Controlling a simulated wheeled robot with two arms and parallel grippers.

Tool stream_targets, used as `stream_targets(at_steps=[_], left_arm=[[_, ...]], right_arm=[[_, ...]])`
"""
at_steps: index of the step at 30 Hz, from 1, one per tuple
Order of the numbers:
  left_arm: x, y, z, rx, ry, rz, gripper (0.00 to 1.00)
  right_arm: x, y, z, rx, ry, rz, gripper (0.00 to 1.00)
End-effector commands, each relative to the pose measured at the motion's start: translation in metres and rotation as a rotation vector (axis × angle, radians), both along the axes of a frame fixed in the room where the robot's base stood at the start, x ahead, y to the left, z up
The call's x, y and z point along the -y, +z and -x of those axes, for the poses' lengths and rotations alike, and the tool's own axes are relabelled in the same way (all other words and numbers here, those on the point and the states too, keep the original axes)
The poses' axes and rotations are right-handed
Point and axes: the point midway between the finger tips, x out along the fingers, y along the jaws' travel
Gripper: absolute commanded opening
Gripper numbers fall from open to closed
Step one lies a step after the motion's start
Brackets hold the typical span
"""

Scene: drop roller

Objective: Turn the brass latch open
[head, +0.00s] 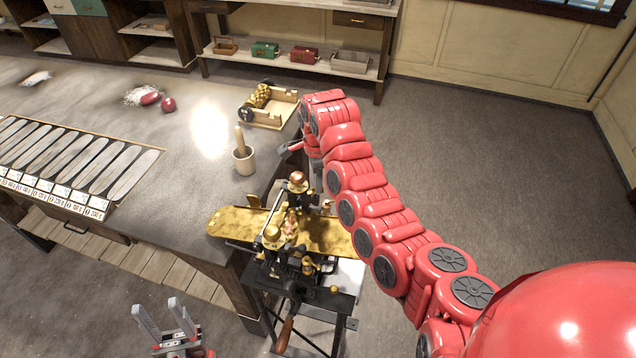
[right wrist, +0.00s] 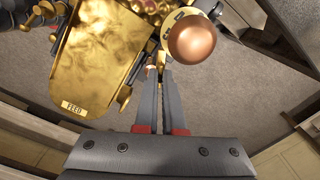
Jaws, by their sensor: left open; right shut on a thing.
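The drop roller machine (head: 290,262) stands on a small black stand beside the bench, with long brass trays on both sides. In the right wrist view, the brass tray (right wrist: 95,65) marked FEED lies left of my right gripper (right wrist: 160,78). That gripper's two grey fingers are nearly together, shut on a small brass piece at their tips, apparently the latch; the fingers hide most of it. A copper ball knob (right wrist: 195,40) is just right of the tips and also shows in the head view (head: 298,180). My left gripper (head: 158,308) is open and empty at the lower left, away from the machine.
The grey bench (head: 195,185) holds a mortar with pestle (head: 243,158), a wooden tray (head: 272,112) with a brass roller, red objects (head: 150,98) and a row of long moulds (head: 75,160). A wooden-handled crank (head: 284,335) hangs below the machine. Floor at right is clear.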

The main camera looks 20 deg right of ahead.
Motion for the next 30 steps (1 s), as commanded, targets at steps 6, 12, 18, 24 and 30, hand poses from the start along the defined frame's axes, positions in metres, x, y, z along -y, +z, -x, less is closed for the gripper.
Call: stream_targets(at_steps=[6, 12, 18, 24, 30], left_arm=[[0.0, 0.0, 0.0, 0.0, 0.0, 0.0, 0.5], [0.0, -0.002, 0.0, 0.0, 0.0, 0.0, 0.5], [0.0, -0.006, 0.0, 0.0, 0.0, 0.0, 0.5], [0.0, -0.01, 0.0, 0.0, 0.0, 0.0, 0.5], [0.0, -0.015, 0.0, 0.0, 0.0, 0.0, 0.5]], right_arm=[[0.0, 0.0, -0.001, 0.001, 0.203, 0.0, 0.0], [-0.001, 0.0, -0.003, 0.001, 0.393, -0.001, 0.0], [-0.001, -0.001, -0.004, 0.001, 0.583, 0.0, 0.0], [-0.002, -0.001, -0.005, 0.001, 0.764, 0.0, 0.0], [-0.002, -0.002, -0.005, 0.001, 0.913, -0.002, 0.0]])
